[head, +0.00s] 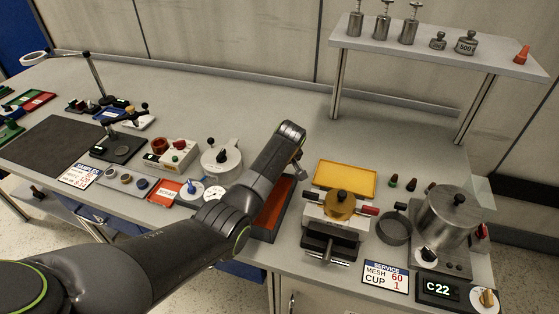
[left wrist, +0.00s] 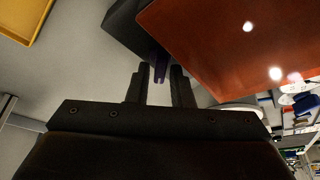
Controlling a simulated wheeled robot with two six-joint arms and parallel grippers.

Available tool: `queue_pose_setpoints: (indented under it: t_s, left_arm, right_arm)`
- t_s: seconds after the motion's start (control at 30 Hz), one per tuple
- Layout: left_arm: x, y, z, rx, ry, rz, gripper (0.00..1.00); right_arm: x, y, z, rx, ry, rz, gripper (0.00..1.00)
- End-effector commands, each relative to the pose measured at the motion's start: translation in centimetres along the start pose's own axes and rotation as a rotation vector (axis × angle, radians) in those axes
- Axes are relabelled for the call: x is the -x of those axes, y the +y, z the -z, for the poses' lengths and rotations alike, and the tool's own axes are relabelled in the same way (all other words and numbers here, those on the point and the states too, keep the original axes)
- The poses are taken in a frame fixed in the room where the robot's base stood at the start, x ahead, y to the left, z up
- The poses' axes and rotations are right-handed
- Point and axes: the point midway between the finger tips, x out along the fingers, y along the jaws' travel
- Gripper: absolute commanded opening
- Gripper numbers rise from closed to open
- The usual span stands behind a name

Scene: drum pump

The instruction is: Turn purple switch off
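In the left wrist view a small purple switch (left wrist: 161,68) sticks out from the dark side of a box with an orange-red top (left wrist: 235,40). My left gripper (left wrist: 160,70) has its two dark fingers a little apart, with the purple switch showing in the gap at the fingertips. I cannot tell whether either finger touches it. In the head view my left arm reaches over the box, whose orange-red top (head: 275,207) is partly hidden by the arm. The purple switch is hidden there. My right gripper is in neither view.
Right of the box stand a yellow tray (head: 345,178) and a white device with a brass knob (head: 336,218). A metal pot (head: 450,218) is farther right. Left are a white round-topped device (head: 221,160) and a blue-knobbed dial (head: 190,190). A raised shelf (head: 430,55) holds weights.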

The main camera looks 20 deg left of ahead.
Motion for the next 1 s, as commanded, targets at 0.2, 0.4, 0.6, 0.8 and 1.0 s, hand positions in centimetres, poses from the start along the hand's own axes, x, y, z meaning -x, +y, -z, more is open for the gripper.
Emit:
queue_pose_setpoints:
  t_s: [0.2,0.4,0.6,0.8,1.0]
  left_arm:
    - [2.1,0.1,0.0,0.000,0.002,-0.004,0.20]
    - [5.6,0.1,0.0,0.001,0.002,-0.005,0.20]
    - [10.0,0.2,0.0,0.001,0.004,-0.007,0.20]
    - [14.2,0.1,0.0,0.001,0.003,-0.004,0.20]
    - [16.7,0.1,0.0,0.000,0.001,-0.002,0.20]
  right_arm:
    - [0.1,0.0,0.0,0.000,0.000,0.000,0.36]
    - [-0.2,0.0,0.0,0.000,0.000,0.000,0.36]
    - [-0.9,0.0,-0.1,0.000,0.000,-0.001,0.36]
    - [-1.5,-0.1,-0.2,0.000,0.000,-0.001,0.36]
    - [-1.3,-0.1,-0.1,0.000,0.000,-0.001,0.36]
